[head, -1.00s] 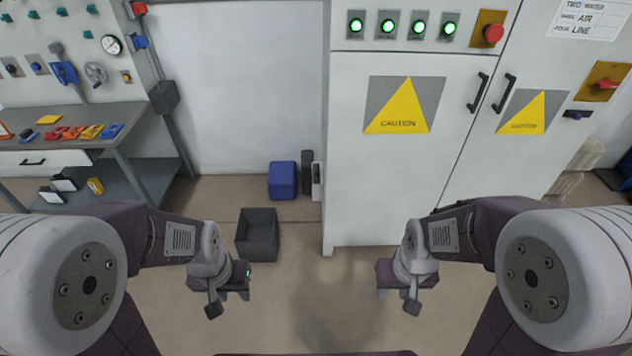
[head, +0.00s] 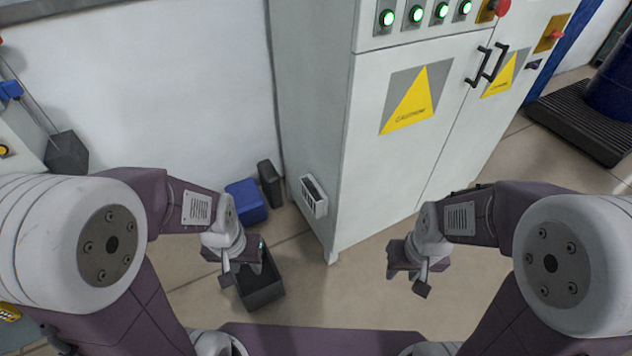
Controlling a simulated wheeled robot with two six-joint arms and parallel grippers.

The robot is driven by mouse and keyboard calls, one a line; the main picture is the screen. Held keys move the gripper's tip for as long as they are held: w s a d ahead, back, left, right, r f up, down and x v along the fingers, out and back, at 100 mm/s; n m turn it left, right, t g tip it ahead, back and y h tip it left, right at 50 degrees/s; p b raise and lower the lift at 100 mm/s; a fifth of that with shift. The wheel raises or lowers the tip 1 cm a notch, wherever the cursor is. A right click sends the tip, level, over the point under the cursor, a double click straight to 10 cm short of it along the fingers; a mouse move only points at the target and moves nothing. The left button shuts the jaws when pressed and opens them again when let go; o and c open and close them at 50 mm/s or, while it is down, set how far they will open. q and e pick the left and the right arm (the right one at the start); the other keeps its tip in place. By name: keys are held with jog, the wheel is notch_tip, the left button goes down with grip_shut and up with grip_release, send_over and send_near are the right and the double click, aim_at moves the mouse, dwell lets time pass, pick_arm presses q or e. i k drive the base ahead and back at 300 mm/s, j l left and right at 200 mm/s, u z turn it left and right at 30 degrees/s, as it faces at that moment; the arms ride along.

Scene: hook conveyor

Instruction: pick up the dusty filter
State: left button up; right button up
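A white housing with dark slots (head: 313,196) sits low on the left side of the grey cabinet in the head view. A dark upright panel (head: 270,184) stands on the floor by the wall, just left of it. I cannot tell whether either one is or holds the dusty filter. My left gripper (head: 236,268) hangs over the dark open bin, left of the housing and apart from it. My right gripper (head: 408,266) hangs in front of the cabinet, right of the housing. The fingers of both are too small and turned away to judge, and I see nothing held.
The grey cabinet (head: 310,110) has caution signs and door handles. A blue container (head: 246,201) stands by the wall. A dark open bin (head: 262,290) is on the floor below my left gripper. Floor is free before the cabinet. A dark grated platform (head: 580,122) lies right.

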aim_at(308, 183)
jog(key=j+z, duration=0.3)
jog(key=j, duration=0.3)
jog(key=j+z, duration=0.3)
jog(key=j, duration=0.3)
jog(key=j+z, duration=0.3)
jog(key=j, duration=0.3)
jog(key=k+j+z, duration=0.15)
jog(key=j+z, duration=0.15)
jog(key=j, duration=0.25)
jog(key=i+j+z, duration=0.15)
jog(key=j+z, duration=0.2)
jog(key=j, duration=0.4)
jog(key=j+z, duration=0.35)
jog(key=j, duration=0.45)
jog(key=j+z, duration=0.3)
jog(key=j, duration=0.45)
jog(key=k+j+z, duration=0.15)
jog(key=j+z, duration=0.2)
jog(key=j, duration=0.45)
